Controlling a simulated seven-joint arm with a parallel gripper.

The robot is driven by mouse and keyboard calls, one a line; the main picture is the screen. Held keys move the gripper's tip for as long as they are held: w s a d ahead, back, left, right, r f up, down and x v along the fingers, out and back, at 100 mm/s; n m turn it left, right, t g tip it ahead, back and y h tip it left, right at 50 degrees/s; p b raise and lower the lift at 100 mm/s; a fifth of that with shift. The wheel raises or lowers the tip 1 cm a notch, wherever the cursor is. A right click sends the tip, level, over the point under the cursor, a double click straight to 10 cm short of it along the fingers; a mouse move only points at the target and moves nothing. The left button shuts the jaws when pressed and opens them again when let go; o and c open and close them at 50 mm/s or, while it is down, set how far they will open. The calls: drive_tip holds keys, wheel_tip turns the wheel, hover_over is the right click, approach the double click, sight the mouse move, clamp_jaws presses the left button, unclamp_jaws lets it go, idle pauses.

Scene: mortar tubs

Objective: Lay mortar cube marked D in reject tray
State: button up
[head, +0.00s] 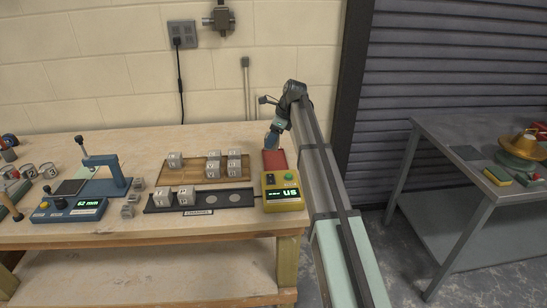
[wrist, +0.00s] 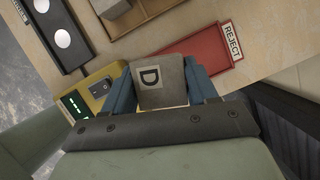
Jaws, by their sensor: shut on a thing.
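The grey mortar cube marked D (wrist: 162,88) is between the blue fingers of my gripper (wrist: 163,90) in the wrist view, its letter facing the camera. My gripper is shut on it. The red reject tray (wrist: 208,48), with a white REJECT label, lies just beyond the cube in the wrist view, and its visible part is empty. In the head view my gripper (head: 271,140) is over the back edge of the red tray (head: 275,160). The cube cannot be made out there.
A yellow tester box (head: 283,191) stands in front of the tray. A wooden board (head: 190,174) with several cubes is to the left. A black channel strip (head: 222,199) holds two cubes. The wall is close behind.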

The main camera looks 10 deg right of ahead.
drive_tip(key=w+d+r+n, duration=0.1)
drive_tip(key=w+d+n, duration=0.1)
drive_tip(key=w, duration=0.6)
drive_tip(key=shift+n+g, duration=0.6)
drive_tip(key=shift+n, duration=0.1)
drive_tip(key=shift+s+a+f, duration=0.15)
drive_tip(key=shift+f, duration=2.35)
drive_tip(key=shift+s+a+f, duration=0.1)
drive_tip(key=shift+f, duration=2.35)
drive_tip(key=o, duration=1.2)
drive_tip(key=shift+f, duration=0.15)
drive_tip(key=shift+o, duration=0.2)
drive_tip(key=v, duration=1.2)
drive_tip(key=shift+d, duration=0.15)
